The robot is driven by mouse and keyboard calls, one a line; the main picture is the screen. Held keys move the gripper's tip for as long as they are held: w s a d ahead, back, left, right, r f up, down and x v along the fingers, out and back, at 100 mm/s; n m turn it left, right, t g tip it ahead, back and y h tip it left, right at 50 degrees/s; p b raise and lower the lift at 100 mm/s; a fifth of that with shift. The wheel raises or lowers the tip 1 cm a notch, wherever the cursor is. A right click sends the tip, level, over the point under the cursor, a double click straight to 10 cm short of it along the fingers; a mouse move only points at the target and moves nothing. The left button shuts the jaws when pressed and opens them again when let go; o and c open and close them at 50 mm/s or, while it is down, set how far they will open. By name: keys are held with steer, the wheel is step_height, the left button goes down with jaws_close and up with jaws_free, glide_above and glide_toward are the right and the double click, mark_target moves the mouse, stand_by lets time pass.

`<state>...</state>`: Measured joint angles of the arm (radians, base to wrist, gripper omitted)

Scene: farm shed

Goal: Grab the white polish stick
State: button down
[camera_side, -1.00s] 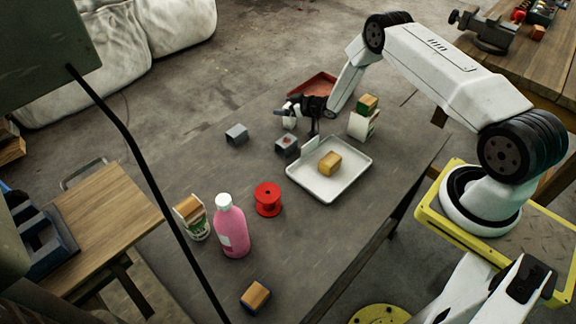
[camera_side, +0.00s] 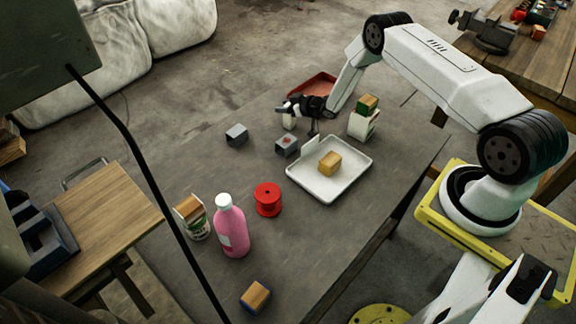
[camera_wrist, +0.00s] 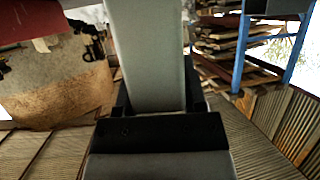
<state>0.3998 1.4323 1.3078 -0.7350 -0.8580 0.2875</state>
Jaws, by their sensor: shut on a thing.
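My gripper (camera_side: 313,124) is over the far left corner of a white tray (camera_side: 337,192) on the dark table. In the wrist view, the jaws (camera_wrist: 158,112) are shut on a long pale grey-white bar, the white polish stick (camera_wrist: 150,50), which runs up through the picture. In the side view the stick shows as a small upright white piece (camera_side: 309,147) below the fingers, at the tray's edge. I cannot tell whether it touches the tray. A yellow-tan block (camera_side: 330,163) lies in the tray.
Grey blocks (camera_side: 287,145) (camera_side: 237,134) stand left of my gripper. A white-green carton (camera_side: 362,126) topped by a block is to the right, a red tray (camera_side: 318,84) behind. A red spool (camera_side: 267,200), pink bottle (camera_side: 232,232), can (camera_side: 197,224) and blue-yellow block (camera_side: 255,296) stand nearer.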

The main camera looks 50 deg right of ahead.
steer(key=shift+r, duration=0.2)
steer(key=s+a+r, duration=0.3)
steer(key=s+r, duration=0.9)
steer(key=s, duration=0.1)
steer(key=shift+s+r, duration=0.3)
steer(key=shift+r, duration=0.05)
stand_by(0.4)
stand_by(0.5)
